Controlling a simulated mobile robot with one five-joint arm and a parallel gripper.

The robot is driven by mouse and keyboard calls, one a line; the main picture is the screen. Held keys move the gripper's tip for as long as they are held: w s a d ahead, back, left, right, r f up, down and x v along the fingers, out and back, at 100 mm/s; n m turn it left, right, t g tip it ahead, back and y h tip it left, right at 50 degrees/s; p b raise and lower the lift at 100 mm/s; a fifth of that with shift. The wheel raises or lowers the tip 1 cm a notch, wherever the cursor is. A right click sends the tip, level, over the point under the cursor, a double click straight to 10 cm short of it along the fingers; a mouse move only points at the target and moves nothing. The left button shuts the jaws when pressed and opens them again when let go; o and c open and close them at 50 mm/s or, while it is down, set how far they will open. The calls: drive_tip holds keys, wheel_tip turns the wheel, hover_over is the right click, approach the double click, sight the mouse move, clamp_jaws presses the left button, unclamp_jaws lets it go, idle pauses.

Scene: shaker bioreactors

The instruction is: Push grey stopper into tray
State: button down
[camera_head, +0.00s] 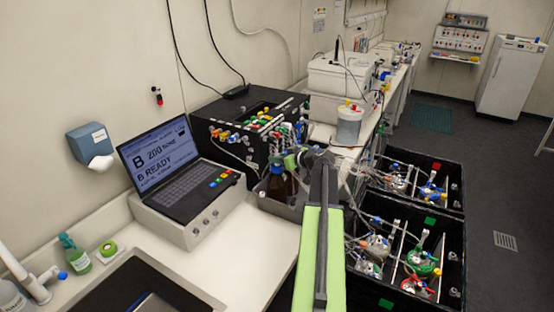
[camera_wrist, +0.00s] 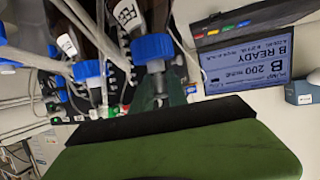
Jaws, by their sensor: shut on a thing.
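My gripper (camera_head: 308,157) is at the far end of my green and dark grey arm, beside brown bottles. My arm hides part of the tray.
A laptop (camera_head: 185,175) on a white box stands left of the tray, and a black unit with coloured fittings (camera_head: 225,125) behind it. Black crates (camera_head: 455,245) with vessels and tubing are on the right. Loose tubes run close around my gripper. The front bench is partly clear.

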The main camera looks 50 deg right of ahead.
sight(278, 154)
drive_tip(key=shift+r+p, duration=0.35)
drive_tip(key=shift+r, duration=0.15)
drive_tip(key=shift+r+p, duration=0.65)
wheel_tip(278, 154, up, 3)
drive_tip(key=p, duration=0.3)
drive_tip(key=shift+d, duration=0.1)
